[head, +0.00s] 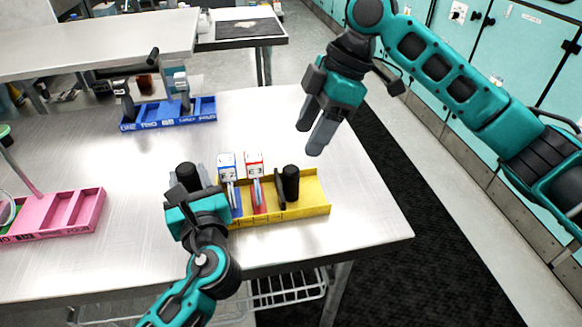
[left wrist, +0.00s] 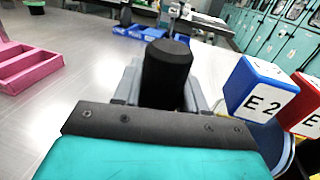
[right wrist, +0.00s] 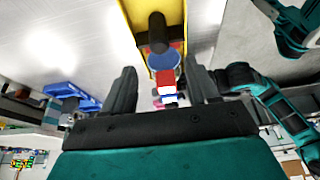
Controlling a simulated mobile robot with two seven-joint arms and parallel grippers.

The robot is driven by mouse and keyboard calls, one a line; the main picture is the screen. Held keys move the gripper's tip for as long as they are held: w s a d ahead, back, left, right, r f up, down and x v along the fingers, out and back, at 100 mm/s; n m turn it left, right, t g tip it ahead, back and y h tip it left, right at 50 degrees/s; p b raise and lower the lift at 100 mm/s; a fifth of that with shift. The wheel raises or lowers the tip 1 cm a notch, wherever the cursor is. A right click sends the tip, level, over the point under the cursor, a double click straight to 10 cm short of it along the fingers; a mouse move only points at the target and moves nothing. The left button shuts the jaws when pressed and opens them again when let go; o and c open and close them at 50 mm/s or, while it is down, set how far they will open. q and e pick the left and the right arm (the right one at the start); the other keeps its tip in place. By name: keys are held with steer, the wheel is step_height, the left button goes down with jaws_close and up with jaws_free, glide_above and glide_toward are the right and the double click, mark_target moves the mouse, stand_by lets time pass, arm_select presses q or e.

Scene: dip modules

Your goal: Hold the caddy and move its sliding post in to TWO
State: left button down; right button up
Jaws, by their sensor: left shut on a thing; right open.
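The yellow caddy (head: 315,207) lies near the table's front edge. A black post (head: 187,172) stands at its left end and another black post (head: 290,181), beside a dark upright plate, stands right of centre. Between them are a blue-topped block marked E2 (head: 227,165) and a red-topped block (head: 254,168). My left gripper (head: 200,188) is shut on the left post, which shows between its fingers in the left wrist view (left wrist: 166,75). My right gripper (head: 320,135) is open and empty, above and behind the caddy's right part. The caddy's front-left part is hidden by my left gripper.
A blue caddy (head: 165,116) stands farther back on the table. A pink caddy (head: 75,215) lies at the left. The table (head: 345,200) is bare right of the yellow caddy, up to its edge. Teal cabinets (head: 490,50) stand beyond the aisle.

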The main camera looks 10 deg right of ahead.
mark_target(292, 168)
steer(key=x, duration=0.9)
steer(key=shift+a+f, duration=0.1)
steer(key=shift+f, duration=0.05)
steer(key=shift+c, duration=0.2)
jaws_close()
